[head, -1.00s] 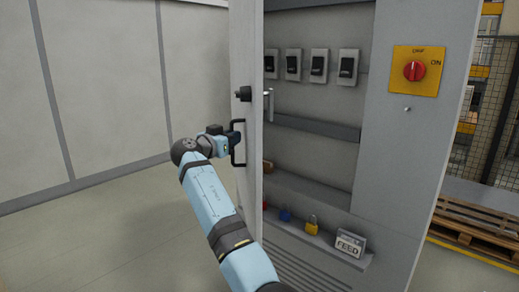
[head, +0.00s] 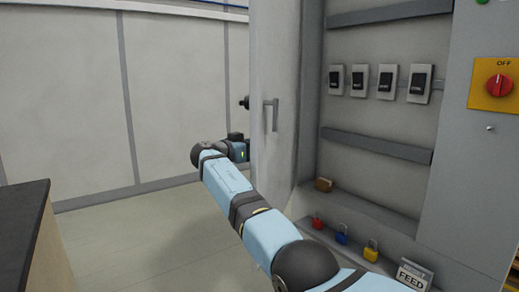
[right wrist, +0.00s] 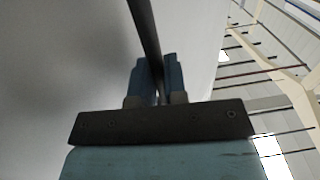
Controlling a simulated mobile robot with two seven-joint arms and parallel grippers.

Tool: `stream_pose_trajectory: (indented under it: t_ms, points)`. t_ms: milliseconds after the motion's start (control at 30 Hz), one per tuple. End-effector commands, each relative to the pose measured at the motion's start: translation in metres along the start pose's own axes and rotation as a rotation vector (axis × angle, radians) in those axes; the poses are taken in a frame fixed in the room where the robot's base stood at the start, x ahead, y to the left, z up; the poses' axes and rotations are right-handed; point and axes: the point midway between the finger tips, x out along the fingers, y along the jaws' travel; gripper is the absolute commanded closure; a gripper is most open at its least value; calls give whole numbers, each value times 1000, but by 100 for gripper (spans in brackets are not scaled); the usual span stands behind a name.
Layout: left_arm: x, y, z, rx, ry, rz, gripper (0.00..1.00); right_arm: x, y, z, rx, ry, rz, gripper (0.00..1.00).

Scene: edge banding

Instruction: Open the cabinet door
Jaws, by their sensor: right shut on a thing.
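The grey cabinet door (head: 275,60) stands open, swung out to the left of the cabinet (head: 462,150). Its inner side shows a grey lever (head: 271,116), and a dark knob (head: 244,102) sticks out from its outer face. My right gripper (head: 242,150) is at the outer face near the free edge. In the right wrist view my right gripper (right wrist: 157,75) has its fingers closed around the dark bar handle (right wrist: 144,28) beside the pale door surface. My left gripper is not in view.
Inside the cabinet are several breakers (head: 387,80) and a ledge with red (head: 317,222), blue (head: 341,234) and yellow (head: 371,248) padlocks. A red switch (head: 499,86) is on the right panel. A dark-topped counter (head: 25,220) stands at left; the floor between is clear.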

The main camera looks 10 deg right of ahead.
Motion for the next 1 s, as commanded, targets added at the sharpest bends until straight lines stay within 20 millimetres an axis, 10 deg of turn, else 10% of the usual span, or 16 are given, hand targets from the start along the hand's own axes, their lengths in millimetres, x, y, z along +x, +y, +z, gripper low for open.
stream_pose_trajectory:
  t_ms: [500, 600, 1000]
  points:
    - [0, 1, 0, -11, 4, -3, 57, 0, -2, -2, -1, 1, 1, 100]
    - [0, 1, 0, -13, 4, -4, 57, 0, -2, -2, 0, 1, 1, 65]
    - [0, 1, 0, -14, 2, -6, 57, -8, -2, -1, 0, 0, 0, 63]
